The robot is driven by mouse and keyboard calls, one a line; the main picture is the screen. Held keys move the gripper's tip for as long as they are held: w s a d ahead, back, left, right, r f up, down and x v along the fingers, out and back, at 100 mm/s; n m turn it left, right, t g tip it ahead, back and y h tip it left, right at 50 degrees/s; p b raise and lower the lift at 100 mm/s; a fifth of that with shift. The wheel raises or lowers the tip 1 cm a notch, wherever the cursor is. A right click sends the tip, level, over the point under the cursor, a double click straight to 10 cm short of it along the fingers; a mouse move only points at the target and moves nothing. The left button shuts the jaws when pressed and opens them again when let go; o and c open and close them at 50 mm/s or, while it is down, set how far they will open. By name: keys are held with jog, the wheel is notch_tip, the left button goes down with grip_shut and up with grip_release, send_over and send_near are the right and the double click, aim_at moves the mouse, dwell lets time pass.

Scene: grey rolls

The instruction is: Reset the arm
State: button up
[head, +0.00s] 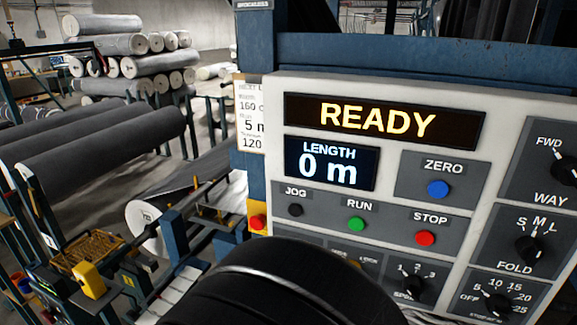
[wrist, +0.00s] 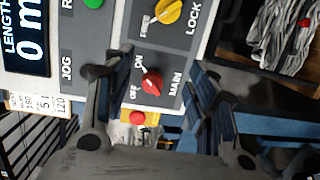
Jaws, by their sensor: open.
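My gripper (wrist: 164,66) is open in the wrist view, one finger on each side of the red MAIN knob (wrist: 152,83). The knob's pale pointer appears turned toward ON. No object is held between the fingers; whether the fingertips touch the panel cannot be told. The control panel (head: 395,165) shows READY on its upper display (head: 378,122) and 0 m on the LENGTH display (head: 329,163). My dark arm covers the panel's lower left in the head view, and the gripper itself is hidden there.
The yellow FREE/LOCK knob (wrist: 168,11) is near the fingers. A red button on a yellow box (head: 258,222) is at the panel's left edge, below a paper sheet (head: 250,115). Large grey rolls (head: 105,145) lie on racks at left. A blue frame (head: 380,50) runs above the panel.

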jog(key=s+d+m+g, duration=0.4)
jog(key=s+d+g, duration=0.15)
jog(key=d, duration=0.35)
jog(key=s+d+m+g, duration=0.45)
jog(key=d+g, duration=0.25)
jog(key=d, duration=0.2)
jog(key=s+a+r+m+t+y, duration=0.2)
jog(key=s+a+r+m+y, duration=0.1)
jog(key=y, duration=0.5)
jog(key=shift+s+a+r+y, duration=0.15)
jog(key=shift+s+a+y, duration=0.25)
jog(key=shift+s+a, duration=0.35)
jog(key=shift+m, duration=0.25)
